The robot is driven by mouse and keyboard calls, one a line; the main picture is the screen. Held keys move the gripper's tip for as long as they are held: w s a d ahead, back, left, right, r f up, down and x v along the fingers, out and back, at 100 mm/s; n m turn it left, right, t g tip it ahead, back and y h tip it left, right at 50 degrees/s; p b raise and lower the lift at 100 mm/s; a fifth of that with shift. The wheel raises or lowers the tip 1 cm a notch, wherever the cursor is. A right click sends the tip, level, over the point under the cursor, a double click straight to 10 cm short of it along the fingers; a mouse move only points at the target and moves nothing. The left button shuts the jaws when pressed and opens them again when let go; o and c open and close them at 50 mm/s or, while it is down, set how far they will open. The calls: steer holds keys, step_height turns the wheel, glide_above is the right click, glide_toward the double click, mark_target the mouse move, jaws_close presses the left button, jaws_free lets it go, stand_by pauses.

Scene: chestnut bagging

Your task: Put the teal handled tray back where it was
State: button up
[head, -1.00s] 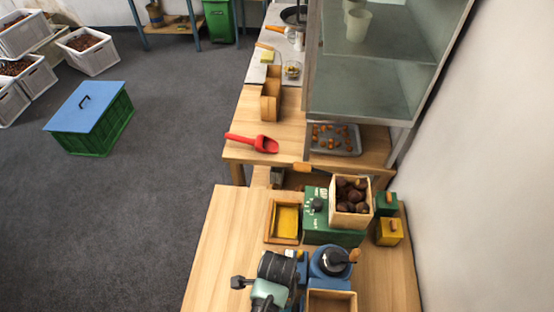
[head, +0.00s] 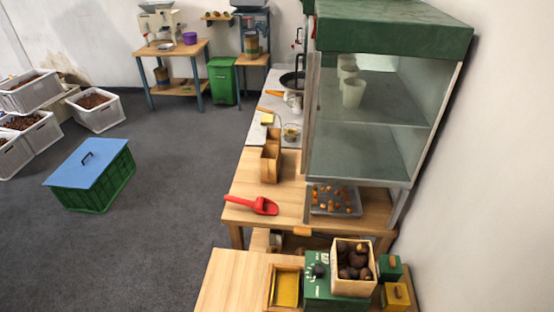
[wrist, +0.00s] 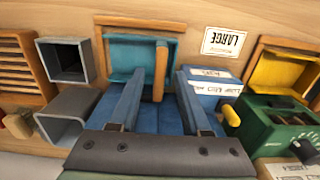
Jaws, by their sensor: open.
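The teal tray (wrist: 126,49) shows in the wrist view, with a teal inside, a wooden rim and an upright wooden handle (wrist: 160,72). It sits at the far side of a blue machine (wrist: 158,118), partly hidden by my fingers. My gripper (wrist: 159,74) is open, with one finger on each side of the handle in the picture. I cannot tell whether the fingers touch the handle or how far above it they are. Neither the tray nor my gripper shows in the head view.
A label reading LARGE (wrist: 222,42) lies right of the teal tray. A green machine (wrist: 275,125) and a yellow tray (wrist: 285,70) stand further right; grey square tubes (wrist: 63,60) stand left. In the head view, a red scoop (head: 252,205) lies on the farther table (head: 290,205).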

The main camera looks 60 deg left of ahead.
step_height(320, 180, up, 10)
steer(key=shift+b, duration=0.3)
steer(key=w+a+r+n+t+y, duration=0.25)
steer(key=w+r+t, duration=0.25)
steer(key=w+r, duration=0.75)
steer(key=w+d+r+n+t+y, duration=0.1)
steer(key=w+d+r+t, duration=0.2)
steer(key=w+r+t, duration=0.5)
steer(key=w+d+r+n+t+y, duration=0.1)
steer(key=w+d+r, duration=0.3)
steer(key=r, duration=0.8)
steer(key=d+r+n+t+h, duration=0.1)
steer(key=d+r+t, duration=0.2)
steer(key=r, duration=0.5)
steer(key=d+r+t, duration=0.3)
steer(key=r, duration=0.5)
steer(key=s+d+r+n+t+h, duration=0.1)
steer(key=s+d+r+t+h, duration=0.1)
steer(key=r, duration=0.7)
steer(key=s+d+r+n+t+h, duration=0.1)
steer(key=s+d+r+t+h, duration=0.1)
steer(key=s+d+r+t, duration=0.3)
step_height(320, 180, up, 4)
steer(key=s, duration=0.3)
steer(key=shift+d, duration=0.4)
